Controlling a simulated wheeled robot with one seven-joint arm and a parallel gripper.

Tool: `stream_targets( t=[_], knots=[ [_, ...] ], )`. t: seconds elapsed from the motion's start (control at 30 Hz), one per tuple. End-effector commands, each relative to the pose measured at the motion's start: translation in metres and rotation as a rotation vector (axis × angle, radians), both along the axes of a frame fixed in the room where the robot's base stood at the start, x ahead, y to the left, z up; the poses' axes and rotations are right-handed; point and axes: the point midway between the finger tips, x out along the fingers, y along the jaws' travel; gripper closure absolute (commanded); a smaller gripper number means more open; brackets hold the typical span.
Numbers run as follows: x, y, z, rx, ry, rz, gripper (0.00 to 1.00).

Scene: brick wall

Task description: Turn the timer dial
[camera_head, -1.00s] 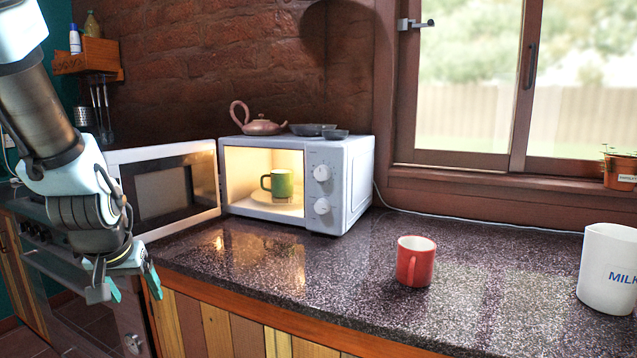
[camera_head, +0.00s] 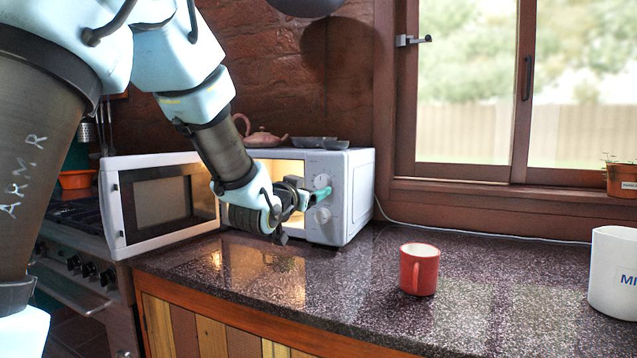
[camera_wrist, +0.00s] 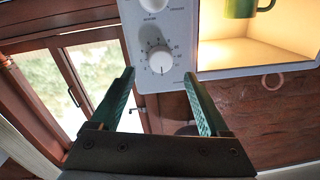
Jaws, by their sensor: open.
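The white microwave (camera_head: 356,195) stands on the counter with its door (camera_head: 165,200) swung open to the left. Its front panel has two round white knobs, an upper knob (camera_head: 321,182) and a lower knob (camera_head: 322,215). I cannot read which label marks the timer dial. My gripper (camera_head: 316,195) is open and empty in front of the panel. The wrist view is upside down; there the upper knob (camera_wrist: 160,60), ringed with tick marks, lies ahead between the two green fingers (camera_wrist: 159,76), with no visible contact. The lower knob (camera_wrist: 152,3) is at the top edge.
A green mug (camera_wrist: 240,8) is inside the lit microwave; my arm hides it in the head view. A red mug (camera_head: 419,270) and a white milk container (camera_head: 612,270) stand to the right on the counter. A teapot (camera_head: 264,138) and dishes (camera_head: 314,142) sit on the microwave.

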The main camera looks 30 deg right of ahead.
Motion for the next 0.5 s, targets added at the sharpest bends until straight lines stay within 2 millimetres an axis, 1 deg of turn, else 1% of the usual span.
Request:
stream_targets(
  t=[0.03, 0.2, 0.33, 0.5],
  knots=[
    [0.006, -0.009, 0.002, 0.001, 0.001, 0.000, 0.21],
    [0.022, -0.030, 0.001, 0.002, 0.001, 0.000, 0.21],
    [0.029, -0.040, 0.000, 0.002, 0.001, 0.000, 0.21],
    [0.032, -0.044, 0.000, 0.001, 0.001, 0.000, 0.21]
  ],
)
